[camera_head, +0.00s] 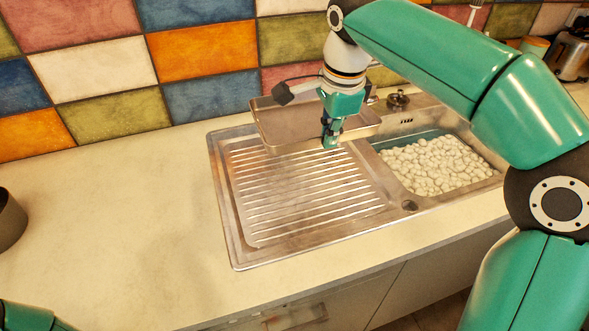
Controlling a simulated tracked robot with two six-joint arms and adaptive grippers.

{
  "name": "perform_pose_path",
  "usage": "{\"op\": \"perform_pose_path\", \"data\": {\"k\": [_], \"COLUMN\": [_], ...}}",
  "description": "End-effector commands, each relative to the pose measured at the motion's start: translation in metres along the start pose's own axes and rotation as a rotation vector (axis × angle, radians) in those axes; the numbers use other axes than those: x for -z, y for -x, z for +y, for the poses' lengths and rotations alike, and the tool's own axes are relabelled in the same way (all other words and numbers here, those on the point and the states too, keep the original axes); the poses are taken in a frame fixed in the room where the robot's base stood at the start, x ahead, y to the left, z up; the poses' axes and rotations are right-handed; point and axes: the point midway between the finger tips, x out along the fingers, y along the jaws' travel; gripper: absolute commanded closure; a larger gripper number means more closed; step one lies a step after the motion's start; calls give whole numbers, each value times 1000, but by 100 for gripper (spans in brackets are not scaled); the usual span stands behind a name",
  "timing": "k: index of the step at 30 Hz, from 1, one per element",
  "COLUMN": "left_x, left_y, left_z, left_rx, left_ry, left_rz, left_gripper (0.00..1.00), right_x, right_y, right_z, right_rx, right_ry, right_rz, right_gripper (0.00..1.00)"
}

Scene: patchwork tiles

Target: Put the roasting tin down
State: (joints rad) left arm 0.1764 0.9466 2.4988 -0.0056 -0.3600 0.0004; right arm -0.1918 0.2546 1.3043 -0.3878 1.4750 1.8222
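The roasting tin (275,127) is a shallow grey metal tray. It is level or nearly so, over the back part of the ridged draining board (290,232) and close to the tiled wall. My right gripper (331,141) comes down from above and is shut on the tin's near rim, right of its middle. The gripper hides part of that rim. I cannot tell for certain whether the tin's underside touches the steel or hangs just above it. My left gripper is out of view; only a bit of my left arm shows at the bottom left corner.
A dark round vessel (10,220) is at the left edge. The worktop (130,220) left of the sink is clear. A toaster (570,55) stands far right.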

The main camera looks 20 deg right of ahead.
Motion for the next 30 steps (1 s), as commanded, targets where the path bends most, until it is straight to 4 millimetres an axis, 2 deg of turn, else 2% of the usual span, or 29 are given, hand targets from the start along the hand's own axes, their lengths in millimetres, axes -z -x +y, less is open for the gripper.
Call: {"op": "perform_pose_path", "data": {"k": [10, 14, 20, 30], "left_x": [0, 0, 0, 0], "left_y": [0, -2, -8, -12], "left_z": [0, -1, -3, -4], "left_rx": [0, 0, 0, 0], "left_ry": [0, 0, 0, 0], "left_rz": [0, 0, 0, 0], "left_gripper": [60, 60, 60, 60], "right_x": [-8, -8, -8, -8], "right_y": [0, -7, -45, -129], "right_z": [-4, -3, 5, 19], "right_rx": [3, 1, -4, -3], "right_ry": [16, 18, 18, 19], "right_rz": [-3, -3, -2, -3], "right_gripper": [100, 100, 100, 100]}}
